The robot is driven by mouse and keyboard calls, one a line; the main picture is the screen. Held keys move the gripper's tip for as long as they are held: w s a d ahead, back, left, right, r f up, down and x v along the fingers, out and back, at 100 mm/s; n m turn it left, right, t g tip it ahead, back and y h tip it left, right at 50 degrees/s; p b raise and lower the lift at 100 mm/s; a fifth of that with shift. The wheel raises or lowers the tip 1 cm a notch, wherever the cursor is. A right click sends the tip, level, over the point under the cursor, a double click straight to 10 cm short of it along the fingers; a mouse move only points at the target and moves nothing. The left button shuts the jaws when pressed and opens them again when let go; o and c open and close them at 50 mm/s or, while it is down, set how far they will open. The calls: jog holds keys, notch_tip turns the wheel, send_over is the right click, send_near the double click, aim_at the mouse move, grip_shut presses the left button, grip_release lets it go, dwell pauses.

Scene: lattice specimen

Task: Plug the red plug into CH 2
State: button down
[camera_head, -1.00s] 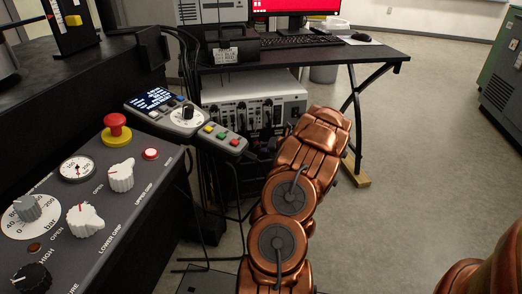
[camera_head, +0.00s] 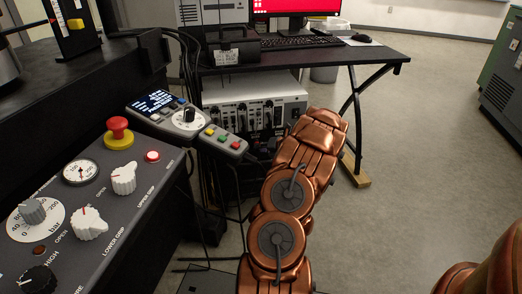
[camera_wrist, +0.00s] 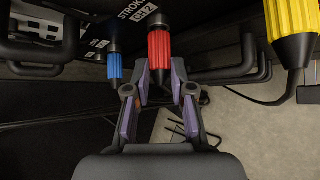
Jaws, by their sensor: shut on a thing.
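The red plug (camera_wrist: 159,52) is in the wrist view, a ribbed red grip with a grey-black nose pointing up at the dark panel. My gripper (camera_wrist: 161,76) is shut on the rear end of the red plug, one finger on each side. A label reading CH 2 (camera_wrist: 147,14) is on the panel just left of the plug's nose. Whether the nose is inside a socket or only in front of it cannot be told. In the head view my arm hides the gripper and the plug.
A blue plug (camera_wrist: 115,66) hangs close on the left of my gripper. A larger yellow plug (camera_wrist: 291,28) is at the right. A rack unit (camera_head: 256,112) with cables stands under the desk (camera_head: 300,60).

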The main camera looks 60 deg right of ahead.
jog(key=shift+w+d, duration=0.1)
jog(key=shift+d, duration=0.05)
dwell(0.6)
jog(key=c, duration=0.9)
grip_release()
jog(key=shift+o, duration=0.4)
jog(key=o, duration=0.3)
jog(key=shift+o, duration=0.4)
jog(key=shift+w, duration=0.15)
